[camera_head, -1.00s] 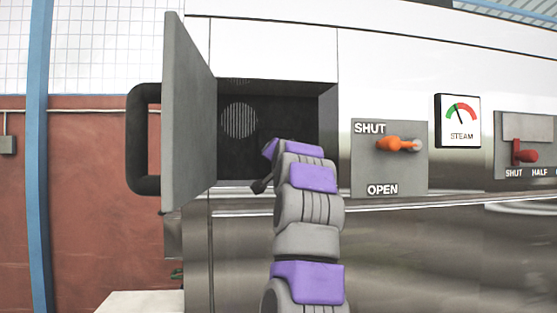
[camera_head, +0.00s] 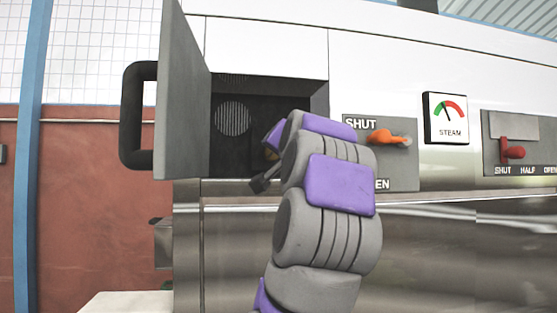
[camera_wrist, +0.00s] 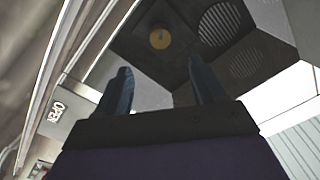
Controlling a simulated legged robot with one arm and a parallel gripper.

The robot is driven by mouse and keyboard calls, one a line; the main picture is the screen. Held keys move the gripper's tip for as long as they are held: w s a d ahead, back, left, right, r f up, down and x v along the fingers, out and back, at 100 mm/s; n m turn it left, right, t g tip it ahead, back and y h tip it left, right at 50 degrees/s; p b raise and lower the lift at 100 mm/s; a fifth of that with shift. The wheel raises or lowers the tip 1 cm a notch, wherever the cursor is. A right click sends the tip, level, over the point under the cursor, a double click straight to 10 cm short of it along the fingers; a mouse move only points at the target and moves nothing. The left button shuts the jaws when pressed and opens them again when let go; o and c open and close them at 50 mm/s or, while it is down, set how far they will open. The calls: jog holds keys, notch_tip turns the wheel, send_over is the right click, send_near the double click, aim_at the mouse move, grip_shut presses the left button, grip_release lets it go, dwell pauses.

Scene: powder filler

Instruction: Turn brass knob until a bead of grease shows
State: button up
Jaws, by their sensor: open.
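The brass knob (camera_wrist: 160,39) is a small round yellow disc on a dark inner wall of the open compartment, clear in the wrist view. In the head view my arm mostly hides that part of the compartment. My gripper (camera_wrist: 160,66) is open, its two dark fingers apart and empty between. The knob lies beyond the fingertips, roughly in line with the gap, and no contact shows. In the head view a dark finger of my gripper (camera_head: 261,184) shows at the compartment's lower edge. I see no grease bead.
The grey door (camera_head: 183,95) stands open at the left of the compartment. A round grille (camera_head: 233,118) is on the back wall. Right of my arm are an orange lever (camera_head: 388,137), a steam gauge (camera_head: 446,118) and a red lever (camera_head: 512,152).

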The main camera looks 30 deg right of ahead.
aim_at(272, 154)
jog(key=shift+v, duration=1)
jog(key=w+d+n+p, duration=0.1)
jog(key=w+n, duration=0.1)
jog(key=w, duration=0.3)
jog(key=w+d+n+p, duration=0.2)
jog(key=w, duration=0.3)
jog(key=w+d+n+p, duration=0.1)
jog(key=w+n+p, duration=0.1)
jog(key=w, duration=0.3)
jog(key=shift+w+d+r+n, duration=0.2)
jog(key=shift+w+n, duration=0.05)
jog(key=shift+n, duration=0.15)
dwell(0.8)
